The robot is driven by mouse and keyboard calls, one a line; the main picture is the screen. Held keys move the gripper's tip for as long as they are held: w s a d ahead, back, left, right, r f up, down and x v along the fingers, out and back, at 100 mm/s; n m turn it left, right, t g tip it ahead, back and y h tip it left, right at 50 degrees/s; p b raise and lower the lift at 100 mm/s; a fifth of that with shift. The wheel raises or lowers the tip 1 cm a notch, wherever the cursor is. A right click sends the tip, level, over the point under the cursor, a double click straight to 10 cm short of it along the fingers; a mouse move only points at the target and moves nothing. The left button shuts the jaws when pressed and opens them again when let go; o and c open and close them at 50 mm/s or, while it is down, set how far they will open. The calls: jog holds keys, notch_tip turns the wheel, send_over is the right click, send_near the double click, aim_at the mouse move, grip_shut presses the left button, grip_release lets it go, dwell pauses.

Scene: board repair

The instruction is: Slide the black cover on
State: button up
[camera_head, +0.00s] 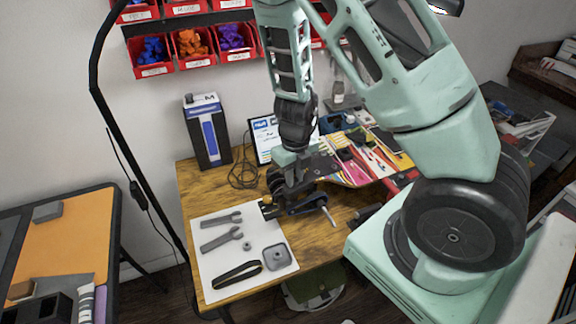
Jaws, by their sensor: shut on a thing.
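My gripper (291,193) points down over the wooden table, at the right edge of the white mat. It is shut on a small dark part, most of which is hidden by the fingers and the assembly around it. This may be the black cover, but it is too small to tell. A dark assembly with wheels (313,202) sits right at the gripper, with a pale rod sticking out toward the front. I cannot tell whether the held part touches it.
Bare wood (325,240) shows at the front right.

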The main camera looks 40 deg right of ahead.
jog(key=m, duration=0.2)
jog(key=shift+w+d+r+m, duration=0.1)
jog(key=shift+w+r+m, duration=0.05)
jog(key=shift+w+m, duration=0.15)
jog(key=shift+f+b, duration=0.85)
jog(key=shift+b, duration=0.2)
jog(key=shift+p, duration=0.45)
jog(key=shift+f, duration=0.1)
dwell(0.3)
jog(key=shift+f+b, duration=0.45)
jog(key=shift+f, duration=0.05)
jog(key=shift+p, duration=0.4)
dwell(0.7)
jog(key=shift+f, duration=0.1)
jog(key=shift+f+b, duration=0.85)
jog(key=shift+f, duration=0.05)
dwell(1.3)
